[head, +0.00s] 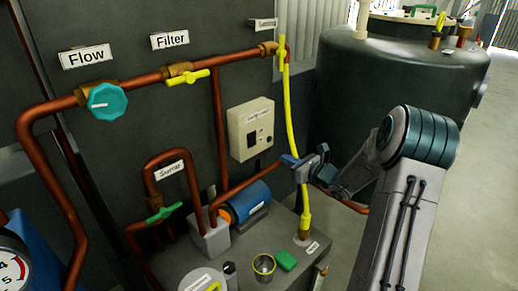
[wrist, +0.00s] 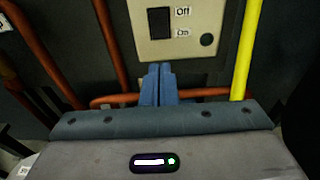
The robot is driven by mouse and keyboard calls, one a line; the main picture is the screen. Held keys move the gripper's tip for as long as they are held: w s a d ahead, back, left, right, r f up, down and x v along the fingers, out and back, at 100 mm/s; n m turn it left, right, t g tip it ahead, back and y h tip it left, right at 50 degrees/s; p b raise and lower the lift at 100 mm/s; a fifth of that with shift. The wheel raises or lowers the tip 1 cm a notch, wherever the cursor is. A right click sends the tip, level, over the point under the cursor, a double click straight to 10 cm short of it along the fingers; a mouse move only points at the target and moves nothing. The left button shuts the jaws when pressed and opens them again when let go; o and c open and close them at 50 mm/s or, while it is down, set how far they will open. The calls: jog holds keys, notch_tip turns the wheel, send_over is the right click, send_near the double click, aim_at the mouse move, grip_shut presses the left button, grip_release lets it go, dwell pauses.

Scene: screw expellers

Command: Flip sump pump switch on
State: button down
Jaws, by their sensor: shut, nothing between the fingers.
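The beige switch box (head: 250,128) is fixed to the dark panel, and its small label is too blurred to read. In the wrist view the box (wrist: 143,45) fills the top middle. It carries a black rocker switch (wrist: 159,22) beside an "Off" label (wrist: 183,12) above and an "On" label (wrist: 183,33) below. The switch's tilt is not clear. My gripper (head: 289,160) is to the right of and below the box in the head view. In the wrist view its blue fingers (wrist: 159,69) are together and empty, appearing just below the switch; contact with the box cannot be told.
A yellow hose (head: 293,130) hangs close to my gripper, and it shows right of the box in the wrist view (wrist: 246,50). Copper pipes (head: 219,120) run left of the box. A blue motor (head: 250,200) sits below. A large dark tank (head: 400,85) stands behind.

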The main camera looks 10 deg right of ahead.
jog(key=p+x, duration=0.1)
jog(key=x, duration=1.2)
jog(key=shift+w+a, duration=0.25)
jog(key=shift+w, duration=0.2)
jog(key=shift+w+a+f+b, duration=0.1)
jog(key=shift+f+b, duration=0.25)
jog(key=shift+b, duration=0.35)
jog(key=shift+r, duration=0.25)
jog(key=b, duration=0.1)
send_near(253, 145)
jog(key=s+d+f, duration=0.3)
jog(key=s+d, duration=0.1)
jog(key=s, duration=0.2)
jog(key=shift+w+a+r, duration=0.15)
jog(key=shift+w+r, duration=0.05)
jog(key=shift+w, duration=0.05)
